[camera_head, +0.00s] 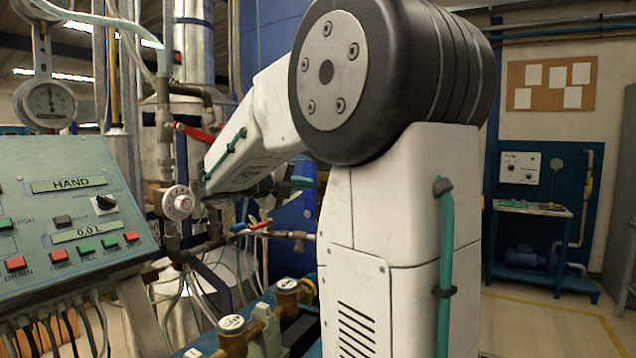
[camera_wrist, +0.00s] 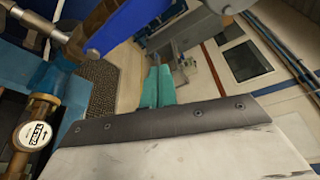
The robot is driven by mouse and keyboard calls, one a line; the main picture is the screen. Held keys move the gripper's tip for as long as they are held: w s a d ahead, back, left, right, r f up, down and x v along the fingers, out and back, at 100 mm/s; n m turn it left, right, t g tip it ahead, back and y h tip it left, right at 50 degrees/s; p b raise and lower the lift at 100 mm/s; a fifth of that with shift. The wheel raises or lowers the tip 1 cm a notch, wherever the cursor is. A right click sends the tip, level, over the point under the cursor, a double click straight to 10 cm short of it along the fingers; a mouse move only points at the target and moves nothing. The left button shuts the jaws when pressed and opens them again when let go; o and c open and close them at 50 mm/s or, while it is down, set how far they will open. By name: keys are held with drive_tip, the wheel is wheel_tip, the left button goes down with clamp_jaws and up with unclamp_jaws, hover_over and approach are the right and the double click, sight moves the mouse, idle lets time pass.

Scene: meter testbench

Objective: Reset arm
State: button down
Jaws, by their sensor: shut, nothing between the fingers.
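My gripper (camera_wrist: 158,72) shows in the wrist view as two teal fingers side by side, shut with nothing between them. Its tips point away from the camera towards the open room. In the head view my white arm bends down to the left, and a teal tip, which looks like my gripper (camera_head: 301,182), shows just left of my arm's upright part. It is close to the bench pipework, and I cannot tell the exact gap. The rest of the wrist is partly hidden behind the arm.
A control panel (camera_head: 70,213) with a HAND display stands at left. Pipes carry a red lever (camera_head: 194,133) and a small blue lever (camera_head: 238,227). Brass meters (camera_head: 232,325) sit below; one (camera_wrist: 34,134) and a large blue lever (camera_wrist: 128,28) show near the wrist. Floor is clear at right.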

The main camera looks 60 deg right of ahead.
drive_tip(key=shift+v, duration=1.2)
drive_tip(key=shift+f, duration=0.15)
drive_tip(key=s+a+f+m+t+y, duration=0.1)
drive_tip(key=s+a+f+m+y, duration=0.3)
drive_tip(key=a+f+m, duration=0.4)
drive_tip(key=s+a+f+m+y, duration=0.4)
drive_tip(key=f+m, duration=0.3)
drive_tip(key=m, duration=0.4)
drive_tip(key=s+a+f+m+t+y, duration=0.2)
drive_tip(key=s+a+f+m+y, duration=0.1)
drive_tip(key=a, duration=0.7)
drive_tip(key=s+a+f+m+t+y, duration=0.2)
drive_tip(key=s+a+m+y, duration=0.3)
drive_tip(key=a, duration=0.6)
drive_tip(key=shift+s+f+m, duration=0.4)
drive_tip(key=shift+s+m, duration=0.6)
drive_tip(key=shift+s, duration=0.05)
